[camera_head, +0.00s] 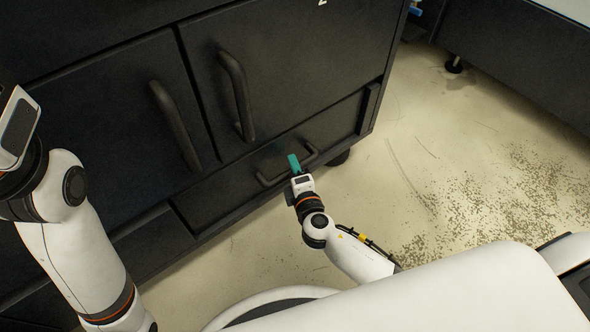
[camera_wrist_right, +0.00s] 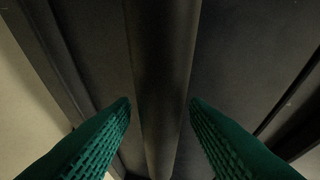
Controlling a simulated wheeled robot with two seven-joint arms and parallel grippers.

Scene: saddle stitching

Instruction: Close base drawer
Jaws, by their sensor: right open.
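The base drawer (camera_head: 215,195) is the low, wide dark front at the bottom of the black cabinet. It looks about level with the cabinet face, but I cannot tell whether it stands slightly out. Its bar handle (camera_head: 267,181) is partly hidden by my right gripper (camera_head: 294,162), which has teal fingers. In the right wrist view the handle bar (camera_wrist_right: 162,80) runs between the two open fingers (camera_wrist_right: 160,105), with space on both sides. My left arm comes in at the left edge; its fingers are out of sight.
Two cabinet doors with long vertical handles (camera_head: 238,95) (camera_head: 175,125) sit above the drawer. The pale floor (camera_head: 430,150) is open to the right, with dark speckles. Another dark unit (camera_head: 520,60) stands at the upper right.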

